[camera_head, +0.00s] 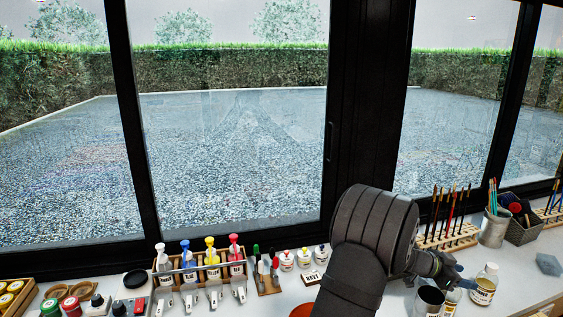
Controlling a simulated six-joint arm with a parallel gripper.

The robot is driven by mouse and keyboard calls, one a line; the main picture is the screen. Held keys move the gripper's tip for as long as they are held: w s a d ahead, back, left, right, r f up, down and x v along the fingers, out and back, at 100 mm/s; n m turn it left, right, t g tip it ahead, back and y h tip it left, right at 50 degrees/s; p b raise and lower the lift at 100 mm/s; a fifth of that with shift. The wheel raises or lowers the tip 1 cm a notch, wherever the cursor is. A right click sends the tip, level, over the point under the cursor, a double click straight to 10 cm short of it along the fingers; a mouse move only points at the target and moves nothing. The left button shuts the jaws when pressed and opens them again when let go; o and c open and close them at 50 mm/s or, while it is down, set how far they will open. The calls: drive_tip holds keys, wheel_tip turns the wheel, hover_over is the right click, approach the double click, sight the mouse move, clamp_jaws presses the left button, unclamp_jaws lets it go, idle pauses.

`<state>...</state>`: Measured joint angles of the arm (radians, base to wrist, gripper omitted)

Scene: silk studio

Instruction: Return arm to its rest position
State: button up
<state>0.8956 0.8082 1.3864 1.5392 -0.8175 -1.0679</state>
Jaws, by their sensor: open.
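My arm rises from the bottom of the head view, right of the middle, bends at a large dark joint and turns to the right. My gripper (460,281) is at its right end, low over the counter, beside a white-capped bottle (484,285) and above an open metal tin (430,299). It is small and partly hidden by the arm. The jaws are open, and nothing shows held between them. Whether the gripper touches the bottle or a jar below it, I cannot tell.
A rack of pump bottles (201,262) stands left of the arm, with small jars (287,260) beside it. A brush rack (447,240), a tool pot (494,228) and a dark basket (524,229) stand behind the gripper. A grey block (549,264) lies right. Windows close off the back.

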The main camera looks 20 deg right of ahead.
wheel_tip(320, 180, up, 2)
drive_tip(key=shift+r, duration=0.1)
drive_tip(key=s+r, duration=0.7)
drive_tip(key=s, duration=0.5)
wheel_tip(320, 180, up, 11)
drive_tip(key=w, duration=0.1)
drive_tip(key=w+a+n+t, duration=0.2)
drive_tip(key=w+a, duration=0.6)
drive_tip(key=w, duration=0.4)
drive_tip(key=w+a+n+t, duration=0.3)
drive_tip(key=w+a, duration=0.6)
drive_tip(key=w, duration=0.4)
drive_tip(key=shift+f+t, duration=0.25)
drive_tip(key=shift+t, duration=0.25)
